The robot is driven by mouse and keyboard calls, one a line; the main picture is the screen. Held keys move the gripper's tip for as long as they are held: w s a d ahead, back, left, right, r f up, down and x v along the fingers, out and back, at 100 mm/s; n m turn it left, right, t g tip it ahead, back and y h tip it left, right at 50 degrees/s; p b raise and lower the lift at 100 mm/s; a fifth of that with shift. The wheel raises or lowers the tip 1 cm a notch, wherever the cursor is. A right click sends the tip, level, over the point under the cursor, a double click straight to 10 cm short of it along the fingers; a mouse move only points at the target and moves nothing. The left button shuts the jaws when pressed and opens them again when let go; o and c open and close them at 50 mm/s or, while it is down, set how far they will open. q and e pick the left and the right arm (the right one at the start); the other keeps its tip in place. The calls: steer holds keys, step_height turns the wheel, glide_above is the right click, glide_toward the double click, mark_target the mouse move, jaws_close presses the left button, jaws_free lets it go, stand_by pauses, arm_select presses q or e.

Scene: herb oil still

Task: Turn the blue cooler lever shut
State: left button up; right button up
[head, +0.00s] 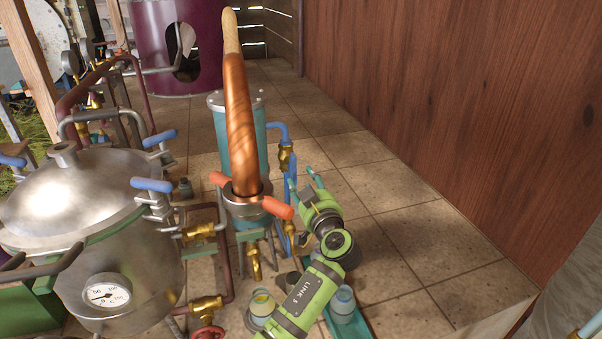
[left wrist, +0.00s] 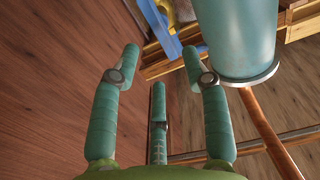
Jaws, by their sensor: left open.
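The cooler is an upright teal cylinder (head: 262,140) with a copper neck rising in front of it. It also shows at the top of the left wrist view (left wrist: 235,35). Blue pipework (head: 277,127) with a brass valve (head: 286,158) runs down its right side. No separate blue cooler lever stands out; I cannot tell its angle. My left gripper (head: 302,180) has its teal fingers spread just right of the blue pipework. In the left wrist view the fingers (left wrist: 160,62) are apart and empty, with the blue pipe (left wrist: 158,27) beyond them. Any contact is unclear.
A steel pot (head: 85,215) with blue-handled clamps (head: 152,185) and a gauge stands at left. Orange handles (head: 277,207) flank the copper neck. Jars (head: 342,303) stand low by my left arm. Right floor is clear.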

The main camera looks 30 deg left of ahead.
mark_target(296, 169)
arm_select(q)
steer(key=p+x, duration=0.1)
steer(key=x, duration=0.4)
steer(key=shift+a+p, duration=0.15)
steer(key=shift+p, duration=0.2)
steer(key=shift+w+a+f, duration=0.1)
steer(key=shift+w+a, duration=0.25)
jaws_close()
